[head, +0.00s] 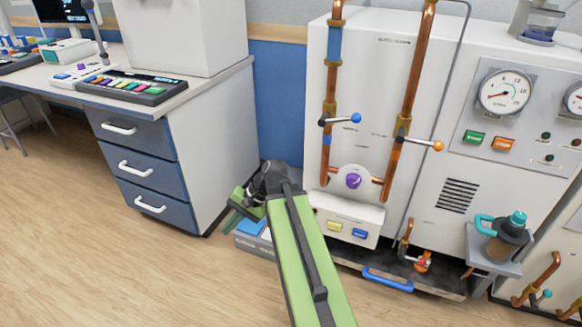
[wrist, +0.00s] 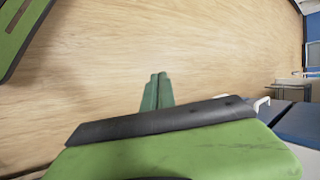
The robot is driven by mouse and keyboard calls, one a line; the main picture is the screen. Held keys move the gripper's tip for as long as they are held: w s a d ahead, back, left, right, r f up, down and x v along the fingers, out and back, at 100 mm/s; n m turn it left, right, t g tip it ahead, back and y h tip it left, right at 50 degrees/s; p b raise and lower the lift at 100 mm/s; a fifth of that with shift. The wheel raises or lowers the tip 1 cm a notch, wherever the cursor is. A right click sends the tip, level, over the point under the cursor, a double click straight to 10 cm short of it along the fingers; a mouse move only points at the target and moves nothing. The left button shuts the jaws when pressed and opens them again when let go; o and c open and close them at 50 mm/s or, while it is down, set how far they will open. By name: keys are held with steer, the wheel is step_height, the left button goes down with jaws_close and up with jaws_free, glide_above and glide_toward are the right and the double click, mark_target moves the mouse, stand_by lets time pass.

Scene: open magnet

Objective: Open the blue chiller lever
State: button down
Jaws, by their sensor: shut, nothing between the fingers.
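The blue chiller lever (head: 340,120) is a short metal bar with a blue knob, mounted on the left copper pipe of the white cabinet in the head view. It points to the right, across the pipe. My gripper (head: 236,219) is low and to the left of the lever, well apart from it, beside the desk drawers. In the wrist view my gripper (wrist: 158,77) shows its two green fingers shut together and empty over the wood floor. The lever is not in the wrist view.
A similar lever with an orange knob (head: 437,146) sits on the right copper pipe. A purple knob (head: 353,181) is below. A drawer desk (head: 218,140) stands left of my arm. A shelf with a bottle (head: 507,238) juts out at right. Open floor lies at left.

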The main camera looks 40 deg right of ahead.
steer(key=s+a+f+n+g+h+p, duration=0.2)
steer(key=a+n+g+h, duration=0.1)
steer(key=a+n+h, duration=0.4)
steer(key=shift+s+a+n, duration=0.25)
steer(key=shift+a+n, duration=0.4)
steer(key=shift+n, duration=0.45)
